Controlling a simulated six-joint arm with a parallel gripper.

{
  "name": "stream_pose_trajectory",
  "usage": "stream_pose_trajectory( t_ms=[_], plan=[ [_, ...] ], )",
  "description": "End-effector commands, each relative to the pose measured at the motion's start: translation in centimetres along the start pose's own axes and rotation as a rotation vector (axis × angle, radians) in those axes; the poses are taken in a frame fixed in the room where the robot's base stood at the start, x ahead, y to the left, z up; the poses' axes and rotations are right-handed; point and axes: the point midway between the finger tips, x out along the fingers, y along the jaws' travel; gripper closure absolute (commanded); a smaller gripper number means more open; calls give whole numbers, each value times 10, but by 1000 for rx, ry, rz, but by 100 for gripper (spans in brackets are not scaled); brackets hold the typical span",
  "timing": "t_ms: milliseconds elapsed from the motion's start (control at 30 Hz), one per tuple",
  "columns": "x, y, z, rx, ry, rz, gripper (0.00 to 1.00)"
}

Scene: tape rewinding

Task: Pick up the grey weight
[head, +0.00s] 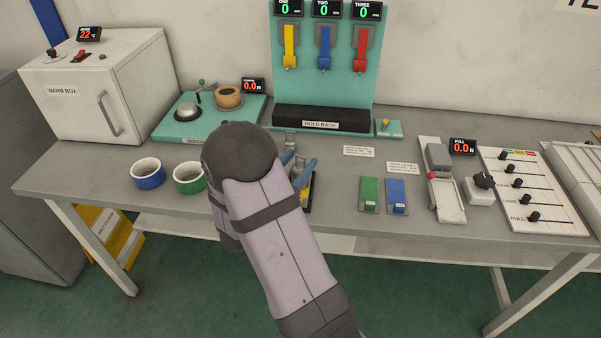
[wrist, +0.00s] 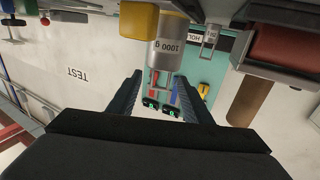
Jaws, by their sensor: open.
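In the wrist view, which is upside down, a grey cylinder weight marked 1000 g (wrist: 168,52) stands on the bench with its handle toward my gripper (wrist: 158,78). My gripper is open, with one dark finger on each side of the handle and a gap to each. Nothing is held. A smaller grey weight (wrist: 211,38) with a hook shows to its right. In the head view my gripper (head: 297,166) is over the bench in front of the hold rack, its blue fingers partly showing. My arm hides most of the large weight there.
A yellow block (wrist: 138,22) is close beside the weight. The hold rack (head: 322,119) stands behind. Green (head: 369,190) and blue (head: 396,192) pads lie to the right.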

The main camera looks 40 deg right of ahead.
Motion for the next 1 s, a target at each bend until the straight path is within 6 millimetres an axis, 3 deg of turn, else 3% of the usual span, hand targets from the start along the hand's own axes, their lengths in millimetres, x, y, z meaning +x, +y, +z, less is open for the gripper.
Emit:
stream_pose_trajectory(
  t_ms=[133,400,467,600,1000],
  plan=[
    [13,1,-1,0,1,2,55],
    [15,0,0,0,1,-1,55],
    [15,0,0,0,1,-1,64],
    [15,0,0,0,1,-1,98],
    [15,0,0,0,1,-1,100]
  ],
)
